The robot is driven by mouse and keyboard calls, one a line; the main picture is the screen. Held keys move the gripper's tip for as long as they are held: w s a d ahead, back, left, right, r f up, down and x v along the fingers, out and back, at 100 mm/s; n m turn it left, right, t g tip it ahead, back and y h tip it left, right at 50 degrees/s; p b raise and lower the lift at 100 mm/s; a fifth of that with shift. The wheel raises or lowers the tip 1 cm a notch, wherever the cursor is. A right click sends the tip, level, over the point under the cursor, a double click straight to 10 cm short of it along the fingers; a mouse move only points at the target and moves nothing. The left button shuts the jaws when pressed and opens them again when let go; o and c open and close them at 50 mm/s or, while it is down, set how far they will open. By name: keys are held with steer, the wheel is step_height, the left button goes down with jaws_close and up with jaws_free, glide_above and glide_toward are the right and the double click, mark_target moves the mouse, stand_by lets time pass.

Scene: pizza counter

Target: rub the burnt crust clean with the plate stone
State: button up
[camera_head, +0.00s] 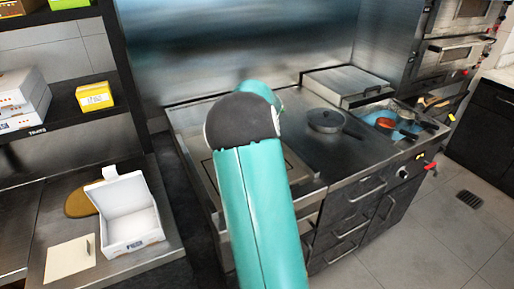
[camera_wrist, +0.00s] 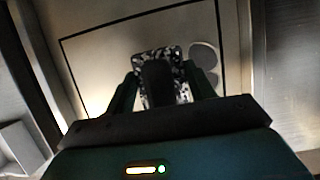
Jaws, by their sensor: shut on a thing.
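My gripper (camera_wrist: 158,88) is shut on the plate stone (camera_wrist: 156,52), a black-and-white speckled block with a dark grip, in the wrist view. The stone is over the pale cooking plate (camera_wrist: 100,62), inside its dark rectangular outline. I cannot tell whether it touches the plate. Rounded grey patches (camera_wrist: 204,56), which look like the burnt crust, lie just right of the stone. In the head view, my arm hides the gripper, the stone and most of the plate.
An open white box (camera_head: 131,212) sits on the left counter. Shelves (camera_head: 75,112) rise at the left.

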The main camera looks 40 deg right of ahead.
steer(key=shift+r, duration=0.5)
steer(key=shift+r, duration=0.1)
steer(key=shift+r, duration=1.4)
steer(key=shift+s, duration=0.1)
